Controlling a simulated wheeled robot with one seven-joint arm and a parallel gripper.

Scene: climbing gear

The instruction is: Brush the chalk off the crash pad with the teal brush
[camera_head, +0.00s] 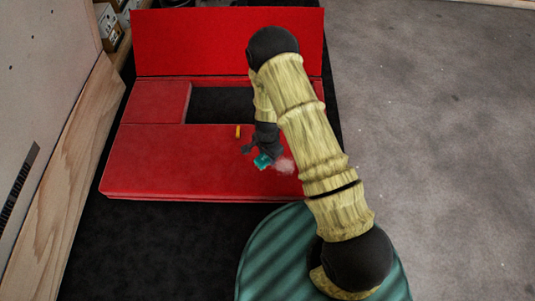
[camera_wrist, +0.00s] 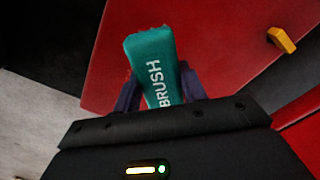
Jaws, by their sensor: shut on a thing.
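The red crash pad (camera_head: 160,160) lies on the dark mat, with an upright red panel along its far side and a dark rectangular opening in it. My gripper (camera_head: 264,153) is over the front right part of the pad. It is shut on the teal brush (camera_head: 262,161), which shows the word BRUSH in the wrist view (camera_wrist: 155,70). A pale chalk patch (camera_head: 284,165) shows on the pad just right of the brush. My arm hides the pad's right part. I cannot tell whether the brush touches the pad.
A small yellow-orange object (camera_head: 238,131) lies on the pad by the opening; it also shows in the wrist view (camera_wrist: 281,39). A wooden-edged wall (camera_head: 65,185) stands at the left. Grey floor (camera_head: 440,130) at the right is clear.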

